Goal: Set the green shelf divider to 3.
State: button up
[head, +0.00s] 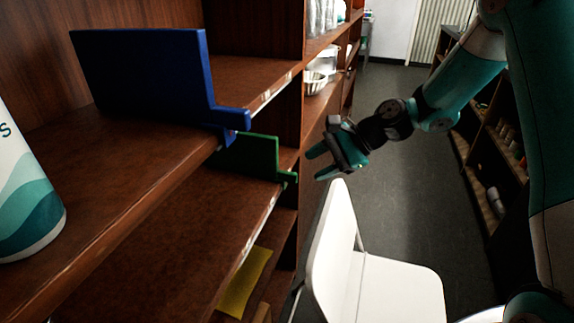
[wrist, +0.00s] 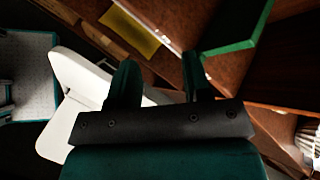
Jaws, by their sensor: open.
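The green shelf divider (head: 258,155) stands upright on the middle shelf in the head view, below and behind the blue divider. Its small front tab (head: 290,178) sticks out past the shelf edge. In the wrist view the green divider (wrist: 242,42) is at the upper right, partly cut off by the frame. My gripper (head: 318,164) is open and empty in front of the shelf, to the right of the tab and apart from it. Its two fingers (wrist: 160,72) also show in the wrist view. A pale strip (head: 262,218) runs along the shelf edge; I cannot read any numbers on it.
A blue divider (head: 145,80) stands on the shelf above, its tab past the edge. A yellow piece (head: 244,285) is lower down. A white chair (head: 385,285) stands below my gripper, close to the shelves. A white-and-teal container (head: 25,200) is at the left. The aisle floor (head: 400,180) is clear.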

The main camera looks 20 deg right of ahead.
aim_at(297, 174)
jog(key=w+d+f+m+t+y+p, duration=0.15)
jog(key=w+d+f+m+t, duration=0.35)
jog(key=d+m, duration=0.55)
jog(key=shift+m+g, duration=0.25)
jog(key=shift+g, duration=0.05)
jog(key=p+x, duration=0.1)
jog(key=x, duration=0.5)
jog(key=f+p+x, duration=0.1)
jog(key=x, duration=0.5)
jog(key=p+x, duration=0.1)
jog(key=x, duration=0.5)
jog(key=shift+f, duration=0.4)
